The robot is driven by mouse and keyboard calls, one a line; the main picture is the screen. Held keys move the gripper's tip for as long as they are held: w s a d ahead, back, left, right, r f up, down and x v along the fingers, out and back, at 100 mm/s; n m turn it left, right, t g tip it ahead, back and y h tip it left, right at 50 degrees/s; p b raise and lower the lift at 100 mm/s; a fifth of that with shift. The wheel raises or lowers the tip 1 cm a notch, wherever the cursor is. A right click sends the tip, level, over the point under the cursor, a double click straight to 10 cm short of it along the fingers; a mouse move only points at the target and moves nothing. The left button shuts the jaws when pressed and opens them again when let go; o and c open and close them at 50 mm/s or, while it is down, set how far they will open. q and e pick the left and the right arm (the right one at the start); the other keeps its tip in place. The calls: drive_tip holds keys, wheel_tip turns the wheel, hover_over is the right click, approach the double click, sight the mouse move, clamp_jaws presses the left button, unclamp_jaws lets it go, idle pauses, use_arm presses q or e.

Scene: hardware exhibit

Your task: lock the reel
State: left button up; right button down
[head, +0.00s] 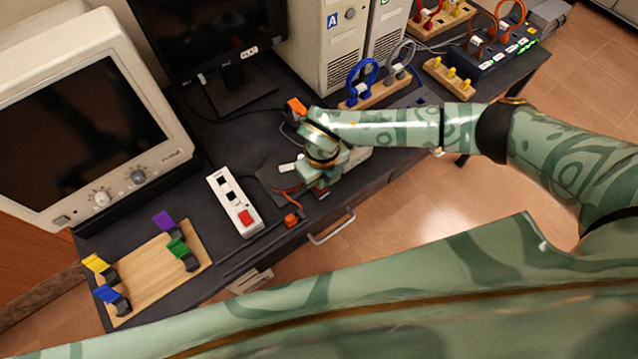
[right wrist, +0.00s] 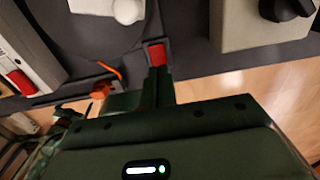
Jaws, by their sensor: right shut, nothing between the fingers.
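My right gripper (head: 320,187) is low over the front edge of the dark desk and hides much of what lies under it. In the right wrist view its fingers (right wrist: 158,82) are shut and empty, with the tips at or very near a small red block (right wrist: 156,53); I cannot tell whether they touch. A white rounded part (right wrist: 122,8), perhaps of the reel, stands just beyond the block. An orange cord (right wrist: 110,69) runs beside it to an orange piece (right wrist: 103,87). That orange piece also shows in the head view (head: 291,220). My left gripper is not in view.
A white power strip (head: 235,203) with a red switch lies left of my gripper. A beige box with a black knob (right wrist: 250,25) stands close on its right. A wooden board (head: 150,275) with coloured clips is at front left. A drawer handle (head: 332,227) sticks out below.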

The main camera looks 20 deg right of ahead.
drive_tip(key=shift+f+b, duration=0.55)
drive_tip(key=shift+f, duration=0.35)
idle(0.8)
wheel_tip(320, 180, up, 7)
drive_tip(key=p, duration=0.6)
drive_tip(key=shift+r+p, duration=0.1)
drive_tip(key=shift+p, duration=0.2)
